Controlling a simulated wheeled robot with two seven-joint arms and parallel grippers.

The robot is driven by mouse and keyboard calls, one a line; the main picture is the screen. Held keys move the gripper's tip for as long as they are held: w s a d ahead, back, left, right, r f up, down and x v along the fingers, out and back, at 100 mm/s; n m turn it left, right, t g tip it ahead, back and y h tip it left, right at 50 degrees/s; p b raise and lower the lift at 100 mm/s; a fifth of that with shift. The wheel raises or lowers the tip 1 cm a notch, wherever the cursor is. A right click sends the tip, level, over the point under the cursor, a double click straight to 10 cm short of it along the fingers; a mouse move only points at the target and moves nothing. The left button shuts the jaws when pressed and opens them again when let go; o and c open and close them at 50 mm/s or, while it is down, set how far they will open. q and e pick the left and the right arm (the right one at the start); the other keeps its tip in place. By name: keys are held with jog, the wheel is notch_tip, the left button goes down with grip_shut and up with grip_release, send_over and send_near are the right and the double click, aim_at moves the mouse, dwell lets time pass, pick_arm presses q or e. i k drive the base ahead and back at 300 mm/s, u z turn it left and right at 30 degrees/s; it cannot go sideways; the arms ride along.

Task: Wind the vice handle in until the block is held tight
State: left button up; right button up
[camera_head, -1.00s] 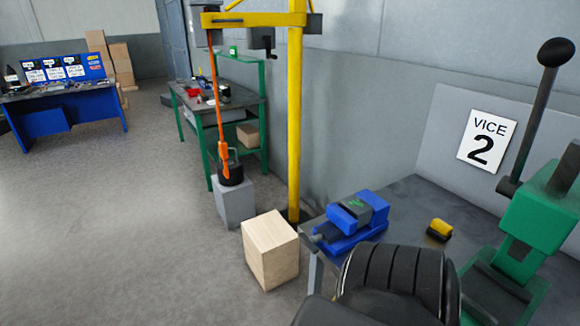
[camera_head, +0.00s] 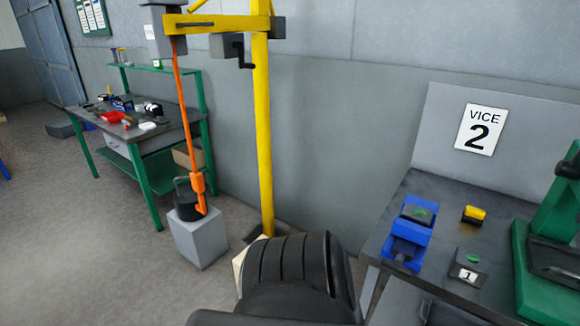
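The blue vice (camera_head: 409,238) sits on the grey bench below the "VICE 2" sign (camera_head: 481,130). A dark block with a green mark (camera_head: 419,213) is at its far end; I cannot tell whether the jaws touch it. A small grey part, perhaps the screw or handle end, shows at the vice's near end (camera_head: 400,258). A ribbed black arm part of mine fills the bottom middle. Neither of my grippers is in view.
A green press (camera_head: 552,240) stands at the right edge. A yellow post (camera_head: 264,130) with an orange hanging hook (camera_head: 198,185) stands left.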

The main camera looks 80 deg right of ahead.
aim_at(397, 266)
jog(key=i, duration=1.5)
jog(key=z, duration=3.35)
